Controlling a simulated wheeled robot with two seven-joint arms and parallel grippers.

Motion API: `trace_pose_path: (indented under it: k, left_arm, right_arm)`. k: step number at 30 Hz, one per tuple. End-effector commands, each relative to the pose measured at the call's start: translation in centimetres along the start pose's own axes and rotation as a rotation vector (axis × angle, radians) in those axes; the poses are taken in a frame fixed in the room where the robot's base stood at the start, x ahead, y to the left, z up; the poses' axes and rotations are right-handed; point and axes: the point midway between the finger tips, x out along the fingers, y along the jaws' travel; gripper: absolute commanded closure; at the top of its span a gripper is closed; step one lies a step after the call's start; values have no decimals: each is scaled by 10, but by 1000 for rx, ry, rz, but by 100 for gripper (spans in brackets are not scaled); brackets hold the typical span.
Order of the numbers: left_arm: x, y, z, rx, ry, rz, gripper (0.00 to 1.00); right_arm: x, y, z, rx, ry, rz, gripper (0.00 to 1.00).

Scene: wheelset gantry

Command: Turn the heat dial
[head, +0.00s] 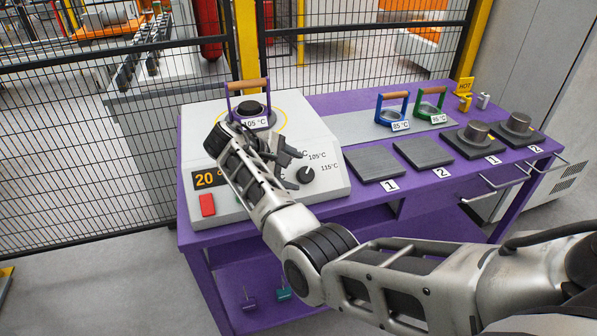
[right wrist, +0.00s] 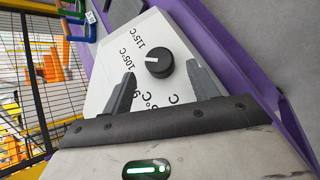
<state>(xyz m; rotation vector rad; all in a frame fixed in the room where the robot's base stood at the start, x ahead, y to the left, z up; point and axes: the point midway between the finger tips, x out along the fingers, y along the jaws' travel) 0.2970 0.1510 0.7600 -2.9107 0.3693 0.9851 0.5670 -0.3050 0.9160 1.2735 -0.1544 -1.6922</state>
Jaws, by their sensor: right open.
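The heat dial (head: 305,175) is a round black knob on the sloped front of the pale grey heater (head: 330,188). It also shows in the right wrist view (right wrist: 160,64), where its white mark points toward the 105 °C and 115 °C labels; I cannot tell exactly which. My right gripper (head: 290,168) is open, with its fingers pointing at the dial. In the right wrist view, the two fingers (right wrist: 161,76) lie on either side of the dial's line, apart from it. The arm hides part of the panel. My left gripper is not in view.
A display (head: 207,179) reads 20, above a red button (head: 207,205). A purple wooden-handled holder labelled 105 °C (head: 235,100) stands on the heater. Blue (head: 381,112) and green (head: 418,104) holders and dark plates (head: 375,165) occupy the purple table (head: 440,183). Mesh fencing stands behind.

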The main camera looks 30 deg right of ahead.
Motion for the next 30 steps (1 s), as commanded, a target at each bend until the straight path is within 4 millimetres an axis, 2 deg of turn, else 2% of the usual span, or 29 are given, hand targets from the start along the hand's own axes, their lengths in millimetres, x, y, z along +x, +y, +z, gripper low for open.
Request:
trace_pose_path:
  k: [3,9,15,21,30]
  left_arm:
    - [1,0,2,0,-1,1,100]
    - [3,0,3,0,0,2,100]
    - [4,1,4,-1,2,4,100]
    - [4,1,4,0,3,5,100]
    - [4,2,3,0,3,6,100]
  right_arm:
    - [-31,0,-1,2,6,2,41]
    - [-79,0,-1,2,4,3,41]
    - [-114,0,0,1,1,2,41]
    - [-129,0,0,1,-1,0,41]
    - [-130,0,0,1,-1,1,41]
